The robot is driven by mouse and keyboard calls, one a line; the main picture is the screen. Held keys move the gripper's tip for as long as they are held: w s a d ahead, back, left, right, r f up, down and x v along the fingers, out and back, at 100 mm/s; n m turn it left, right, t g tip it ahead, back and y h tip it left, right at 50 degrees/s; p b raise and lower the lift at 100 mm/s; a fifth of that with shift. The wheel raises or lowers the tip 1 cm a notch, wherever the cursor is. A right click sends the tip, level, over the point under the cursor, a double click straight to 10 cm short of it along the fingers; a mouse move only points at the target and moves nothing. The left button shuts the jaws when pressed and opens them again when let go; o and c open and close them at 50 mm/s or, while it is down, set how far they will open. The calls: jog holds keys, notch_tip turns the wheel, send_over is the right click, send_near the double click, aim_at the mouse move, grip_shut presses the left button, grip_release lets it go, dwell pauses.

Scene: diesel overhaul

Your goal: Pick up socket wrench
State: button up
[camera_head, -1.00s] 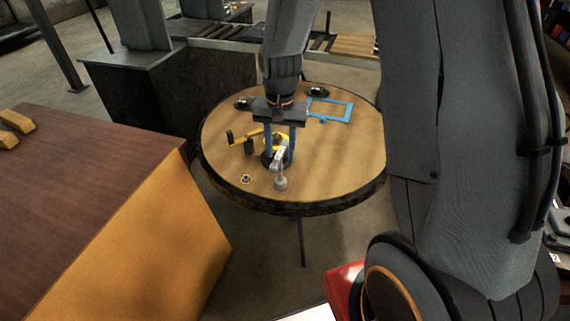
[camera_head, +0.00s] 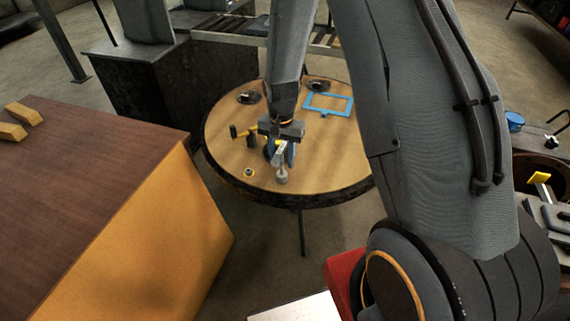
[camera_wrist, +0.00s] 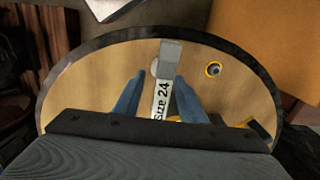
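The socket wrench (camera_wrist: 161,98) lies on the round wooden table, with a light handle marked "Size 24" and a grey socket head (camera_wrist: 171,58). In the head view its grey end (camera_head: 281,174) shows near the table's front. My gripper (camera_wrist: 159,79) points down over it, with one blue finger on each side of the handle. Thin gaps show between fingers and handle, so the gripper is open. In the head view my gripper (camera_head: 281,157) hides part of the wrench. I cannot tell how far the fingertips are from the tabletop.
The round table (camera_head: 325,175) also holds a blue frame (camera_head: 345,104), a yellow and black tool (camera_head: 243,131), a small ring-like part (camera_head: 249,172) and dark parts at the back. A brown-topped orange cabinet (camera_head: 90,190) stands to the left. The table's front right is clear.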

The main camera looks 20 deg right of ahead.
jog(key=shift+f, duration=0.8)
grip_shut()
jog(key=shift+r, duration=0.15)
jog(key=shift+w+r, duration=0.1)
jog(key=shift+r, duration=0.5)
notch_tip(320, 180, up, 9)
jog(key=shift+f+b, duration=0.2)
jog(key=shift+b, duration=1)
